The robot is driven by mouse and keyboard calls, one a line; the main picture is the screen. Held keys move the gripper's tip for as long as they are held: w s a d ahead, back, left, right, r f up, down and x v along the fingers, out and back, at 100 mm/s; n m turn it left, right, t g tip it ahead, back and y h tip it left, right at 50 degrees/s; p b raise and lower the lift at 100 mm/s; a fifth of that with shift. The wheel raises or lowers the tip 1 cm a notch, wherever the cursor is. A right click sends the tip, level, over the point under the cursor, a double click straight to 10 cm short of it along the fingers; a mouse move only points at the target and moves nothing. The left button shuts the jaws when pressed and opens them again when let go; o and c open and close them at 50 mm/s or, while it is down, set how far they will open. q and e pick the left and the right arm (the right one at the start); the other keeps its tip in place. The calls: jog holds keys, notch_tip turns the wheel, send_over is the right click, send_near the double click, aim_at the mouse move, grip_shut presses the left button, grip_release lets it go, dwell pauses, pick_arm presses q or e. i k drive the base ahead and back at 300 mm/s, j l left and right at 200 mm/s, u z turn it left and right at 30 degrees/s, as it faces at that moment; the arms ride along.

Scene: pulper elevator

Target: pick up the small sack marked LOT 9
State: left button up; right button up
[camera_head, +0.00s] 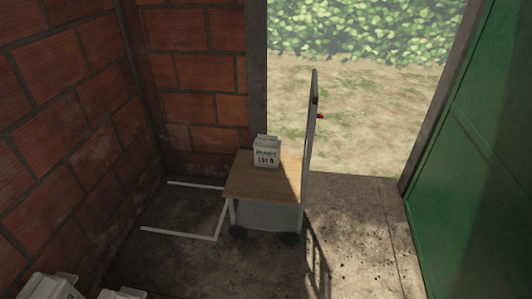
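The small pale sack (266,154) stands upright on the wooden top of a wheeled cart (245,185), towards the top's back. Dark print on its front face looks like "LOT 9", with smaller print above that I cannot read clearly. Nothing touches or holds the sack. Neither of my grippers shows in the head view, so their distance from the sack cannot be seen.
The cart's tall upright frame (309,140) rises to the sack's right. Brick walls (70,120) stand left and behind; a green door (485,150) is at right, beside an open doorway. White floor lines (178,234) lie left of the cart. Pale sack-like items (48,287) are cut off at lower left.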

aim_at(267, 148)
jog(key=i+l+u, duration=0.1)
jog(key=i+l, duration=0.4)
jog(key=i+l+u, duration=0.1)
jog(key=i+l, duration=0.4)
jog(key=l, duration=0.2)
